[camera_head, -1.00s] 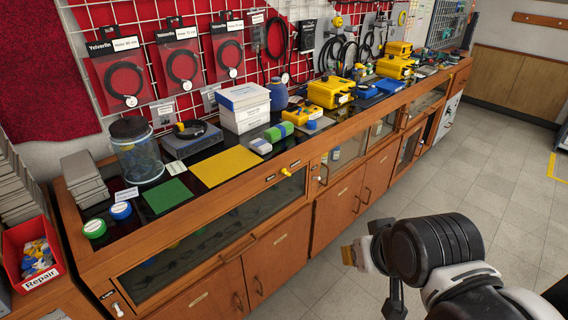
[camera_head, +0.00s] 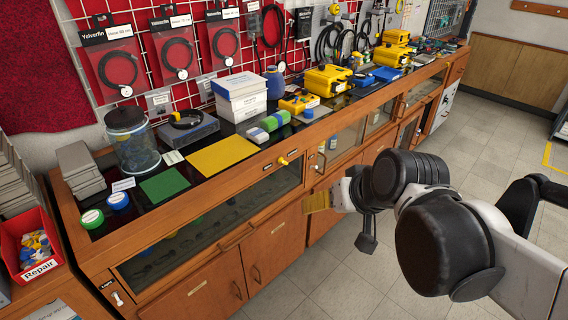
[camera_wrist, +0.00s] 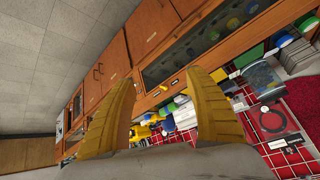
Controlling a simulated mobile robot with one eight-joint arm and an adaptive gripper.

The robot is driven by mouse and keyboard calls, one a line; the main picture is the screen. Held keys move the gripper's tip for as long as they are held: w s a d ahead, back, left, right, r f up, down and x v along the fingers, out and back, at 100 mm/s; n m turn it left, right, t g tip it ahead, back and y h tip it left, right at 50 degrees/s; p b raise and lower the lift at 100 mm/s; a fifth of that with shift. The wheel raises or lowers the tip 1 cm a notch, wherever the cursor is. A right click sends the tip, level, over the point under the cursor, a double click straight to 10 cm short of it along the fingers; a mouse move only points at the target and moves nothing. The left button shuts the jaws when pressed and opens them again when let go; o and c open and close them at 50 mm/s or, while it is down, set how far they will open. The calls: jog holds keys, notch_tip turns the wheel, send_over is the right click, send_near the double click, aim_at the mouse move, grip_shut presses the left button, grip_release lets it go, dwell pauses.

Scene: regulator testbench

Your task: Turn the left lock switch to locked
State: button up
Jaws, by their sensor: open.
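The left lock switch (camera_head: 117,298) is a small white lever on a dark plate at the bench's front left corner, below a "Lock" label (camera_head: 107,284). Its exact turn is too small to tell. I cannot make it out in the wrist view. My gripper (camera_head: 318,201) has yellow fingers and hangs in front of the wooden bench, well to the right of the switch. In the wrist view my gripper (camera_wrist: 161,80) is open, with nothing between the spread fingers. A yellow knob (camera_head: 283,161) sits on the bench's front rail; it also shows in the wrist view (camera_wrist: 164,87).
The wooden bench (camera_head: 195,245) has a glass-fronted case (camera_head: 215,217) and handled doors below. A red "Repair" bin (camera_head: 28,247) stands left of the switch. A glass jar (camera_head: 131,143), mats and yellow cases (camera_head: 328,80) crowd the top. The tiled floor (camera_head: 490,150) is clear.

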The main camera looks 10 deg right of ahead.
aim_at(285, 163)
jog(key=w+a+f+t+y, duration=0.1)
jog(key=w+f+y, duration=0.15)
jog(key=w, duration=0.95)
jog(key=w+a+f+t+y, duration=0.1)
jog(key=w+a+f+y, duration=0.15)
jog(key=w, duration=0.95)
jog(key=w+d+f+m+t+y, duration=0.1)
jog(key=w+d+f+t+y, duration=0.15)
jog(key=w+f, duration=0.4)
jog(key=w+d+f+m+t+y, duration=0.1)
jog(key=w+d+f+t, duration=0.25)
jog(key=f, duration=0.55)
jog(key=shift+g, duration=0.4)
jog(key=b+x, duration=0.4)
jog(key=x, duration=0.6)
jog(key=shift+w+a+f, duration=0.1)
jog(key=shift+w+f, duration=0.05)
jog(key=shift+w, duration=0.3)
jog(key=c, duration=1.2)
